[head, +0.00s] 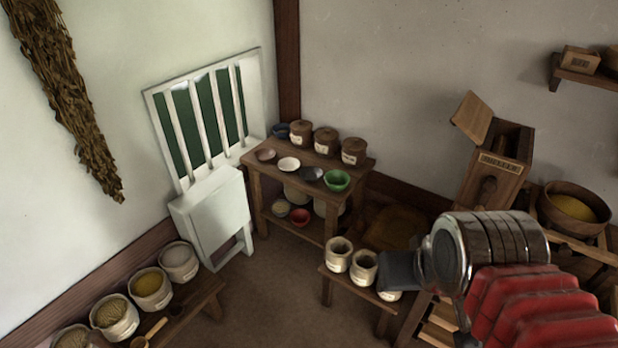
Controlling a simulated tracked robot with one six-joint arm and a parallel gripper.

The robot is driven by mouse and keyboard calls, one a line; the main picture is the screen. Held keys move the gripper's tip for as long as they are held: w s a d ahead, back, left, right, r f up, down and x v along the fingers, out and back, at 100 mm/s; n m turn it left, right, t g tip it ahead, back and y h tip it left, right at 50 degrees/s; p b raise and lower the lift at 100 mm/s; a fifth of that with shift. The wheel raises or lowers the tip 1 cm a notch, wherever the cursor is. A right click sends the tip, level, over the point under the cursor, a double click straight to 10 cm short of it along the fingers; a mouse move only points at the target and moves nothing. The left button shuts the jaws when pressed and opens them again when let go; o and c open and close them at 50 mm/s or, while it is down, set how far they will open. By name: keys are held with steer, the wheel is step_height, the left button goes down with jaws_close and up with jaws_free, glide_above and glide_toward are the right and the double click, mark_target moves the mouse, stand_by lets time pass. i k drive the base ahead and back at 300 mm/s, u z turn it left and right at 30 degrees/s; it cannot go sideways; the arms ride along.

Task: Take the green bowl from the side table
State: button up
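The green bowl (337,181) stands upright at the right front corner of the side table (262,173), a wooden table against the back wall. It is in plain view and nothing touches it from above. My arm comes in from the lower right, red and silver. Its dark grey end, my gripper (398,270), is below and to the right of the bowl, well apart from it. It shows in front of a low bench with pale pots. The fingers cannot be made out, so whether they are open or shut is unclear.
Beside the green bowl are a dark dish (311,173), a white bowl (289,164) and a brownish bowl (265,155). Lidded pots (325,140) stand behind. A red bowl (299,216) is on the lower shelf. A low bench with pots (338,254) stands in front; brown floor (262,290) is clear.

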mark_target(337, 180)
steer(key=u, duration=0.4)
steer(key=i, duration=0.7)
steer(key=u, duration=0.8)
steer(key=i, duration=0.95)
steer(key=u, duration=0.35)
